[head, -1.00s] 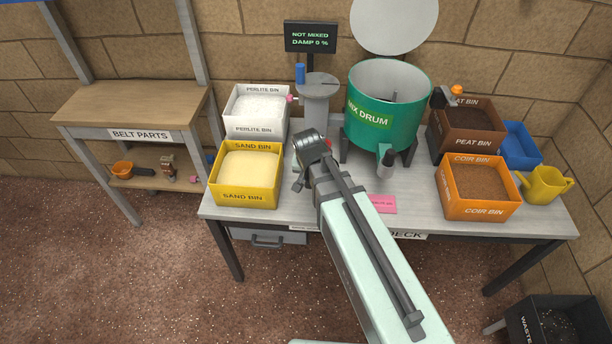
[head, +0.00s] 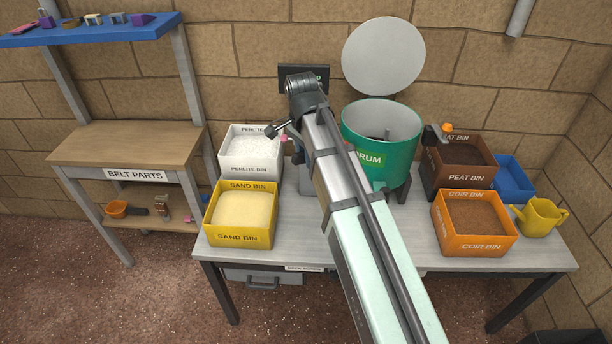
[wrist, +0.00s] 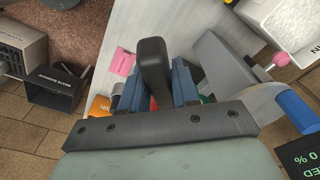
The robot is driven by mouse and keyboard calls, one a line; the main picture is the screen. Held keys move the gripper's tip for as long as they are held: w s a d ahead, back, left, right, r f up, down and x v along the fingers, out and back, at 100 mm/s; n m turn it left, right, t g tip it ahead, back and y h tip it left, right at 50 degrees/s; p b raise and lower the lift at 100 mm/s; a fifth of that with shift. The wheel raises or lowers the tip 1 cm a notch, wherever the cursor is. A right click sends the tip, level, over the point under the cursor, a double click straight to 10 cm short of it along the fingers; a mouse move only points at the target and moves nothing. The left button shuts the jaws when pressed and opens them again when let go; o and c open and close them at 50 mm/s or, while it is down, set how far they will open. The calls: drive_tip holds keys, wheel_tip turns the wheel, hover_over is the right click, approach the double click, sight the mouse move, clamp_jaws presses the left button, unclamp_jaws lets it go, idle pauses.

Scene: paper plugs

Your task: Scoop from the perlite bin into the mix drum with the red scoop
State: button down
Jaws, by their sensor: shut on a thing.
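My gripper (wrist: 155,88) shows in the wrist view with its two blue fingers shut on the dark handle of the red scoop (wrist: 152,66). A little red shows between the fingers; the scoop's bowl and its contents cannot be made out. In the head view my arm's end is raised over the back of the bench, between the perlite bin and the drum, and the fingers are hidden. The white perlite bin (head: 250,170) holds white grains at the back left. The green mix drum (head: 395,150) stands open to the right of my arm, its lid raised behind.
The yellow sand bin (head: 240,237) stands in front of the perlite bin. The peat bin (head: 460,178), orange coir bin (head: 475,246) and yellow can (head: 540,217) are at the right. A grey hopper with a blue cylinder (wrist: 297,111) and the display (wrist: 300,155) are close to my gripper.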

wheel_tip(320, 180, up, 8)
drive_tip(key=w+a+m+g+y, duration=0.1)
drive_tip(key=a+m, duration=0.1)
drive_tip(key=a, duration=0.1)
drive_tip(key=w+a+r+n+g+y, duration=0.1)
drive_tip(key=w+a+n, duration=0.2)
drive_tip(key=w+a, duration=0.35)
drive_tip(key=w+a+r+n+g+y, duration=0.1)
drive_tip(key=w+a+n, duration=0.15)
drive_tip(key=a, duration=0.65)
drive_tip(key=w+a+f+g, duration=0.2)
drive_tip(key=w+a+f, duration=0.2)
drive_tip(key=w+a, duration=0.35)
drive_tip(key=shift+s+a+f+n+t+h, duration=0.1)
drive_tip(key=shift+s+f+t+h, duration=0.3)
drive_tip(key=shift+f, duration=2.25)
drive_tip(key=shift+s+d+f+n+t+h, duration=0.25)
drive_tip(key=shift+f+t, duration=0.35)
drive_tip(key=shift+f, duration=2.05)
drive_tip(key=shift+s+a+f+t+h, duration=0.2)
drive_tip(key=shift+s+f+t, duration=0.25)
drive_tip(key=shift+f, duration=2.2)
wheel_tip(320, 180, up, 7)
drive_tip(key=s+t+h, duration=0.1)
drive_tip(key=t+h, duration=0.1)
drive_tip(key=t, duration=0.2)
drive_tip(key=shift+s+a, duration=0.15)
drive_tip(key=shift+a, duration=0.3)
